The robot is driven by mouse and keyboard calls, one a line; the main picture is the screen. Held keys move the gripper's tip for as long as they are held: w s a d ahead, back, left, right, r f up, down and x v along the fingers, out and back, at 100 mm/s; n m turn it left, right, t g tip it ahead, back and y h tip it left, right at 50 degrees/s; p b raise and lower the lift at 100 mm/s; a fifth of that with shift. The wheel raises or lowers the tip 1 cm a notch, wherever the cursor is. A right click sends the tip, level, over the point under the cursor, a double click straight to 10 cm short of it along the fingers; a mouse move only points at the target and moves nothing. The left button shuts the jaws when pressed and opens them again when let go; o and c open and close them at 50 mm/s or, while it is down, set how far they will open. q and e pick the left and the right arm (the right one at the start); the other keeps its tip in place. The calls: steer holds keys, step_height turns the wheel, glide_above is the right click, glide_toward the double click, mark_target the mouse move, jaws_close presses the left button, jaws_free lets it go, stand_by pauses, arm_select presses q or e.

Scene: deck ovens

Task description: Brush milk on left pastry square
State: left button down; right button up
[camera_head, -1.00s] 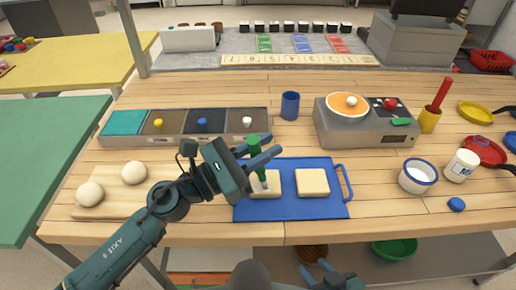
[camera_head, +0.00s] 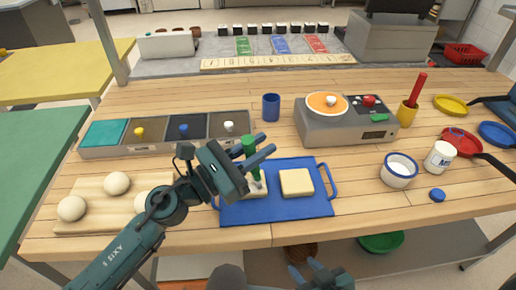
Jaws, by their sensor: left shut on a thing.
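My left gripper (camera_head: 258,157) is shut on the green handle of a brush (camera_head: 250,145), which it holds nearly upright. The bristle end is down at the left pastry square (camera_head: 258,189), on the blue board (camera_head: 285,212). The gripper and brush hide part of that square, and I cannot tell whether the bristles touch it. The right pastry square (camera_head: 296,182) lies on the same board, fully visible. A white bowl with a blue rim (camera_head: 399,174) and a white jar (camera_head: 440,157) stand to the right. My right gripper (camera_head: 309,270) is low at the front, its fingers apart and empty.
A wooden board with dough balls (camera_head: 92,210) lies at the left, partly behind my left arm. Behind are a bin row (camera_head: 160,148), a blue cup (camera_head: 271,106) and a grey appliance (camera_head: 345,130). A blue lid (camera_head: 437,195) and pans (camera_head: 462,142) are at the right.

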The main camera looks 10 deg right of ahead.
arm_select(q)
steer(key=shift+a, duration=0.1)
steer(key=shift+a+f+b, duration=0.15)
steer(key=shift+a+b, duration=0.35)
steer(key=shift+a, duration=0.35)
steer(key=a+b, duration=0.1)
steer(key=a, duration=0.2)
steer(key=shift+a, duration=0.15)
steer(key=shift+w, duration=0.1)
steer(key=shift+w+b, duration=0.35)
steer(key=shift+w, duration=0.15)
